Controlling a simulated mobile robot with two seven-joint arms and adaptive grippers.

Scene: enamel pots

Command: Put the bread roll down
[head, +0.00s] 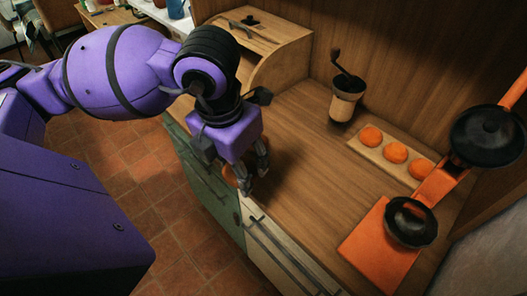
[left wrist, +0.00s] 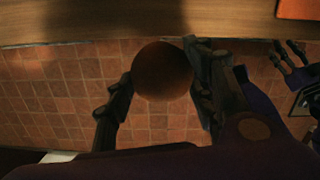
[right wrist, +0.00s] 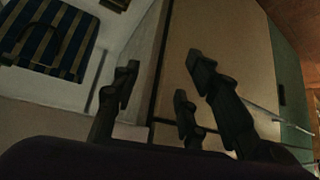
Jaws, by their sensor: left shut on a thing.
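My left gripper (head: 250,182) is at the counter's front edge in the head view. It is shut on a round brown bread roll (left wrist: 162,70), which sits between its fingers in the left wrist view. In the head view the roll (head: 230,173) shows only partly, behind the fingers. In the left wrist view floor tiles show around the roll and the wooden counter (left wrist: 130,22) lies just beyond it. My right gripper (right wrist: 163,82) is open and empty in the right wrist view; it is not seen in the head view.
Three orange-brown rolls (head: 395,153) sit on a wooden board (head: 358,148). A grinder (head: 345,98) stands behind. The counter's middle (head: 305,165) is clear.

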